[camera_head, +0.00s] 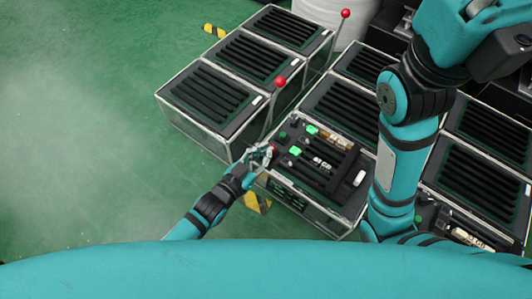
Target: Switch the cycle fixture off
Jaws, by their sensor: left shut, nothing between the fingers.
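The nearest fixture (345,213) is a low dark box with clear sides. On its top are green blocks or buttons, small black parts and some light pieces; I cannot read which one is called cycle. A lever with a red ball knob (280,81) stands upright at the left side of the boxes. A second red-knobbed lever (345,13) stands farther back. My left gripper (264,153) is shut and empty at the left corner of the nearest fixture, low by the foot of the nearer lever. Whether it touches anything is unclear. My right gripper is out of view.
Slatted dark boxes (208,92) stand in rows at left and right. My right arm crosses the right side and hides part of the boxes. A white cylinder (330,12) stands behind. Yellow-black floor markings (258,202) lie nearby; green floor at left is clear.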

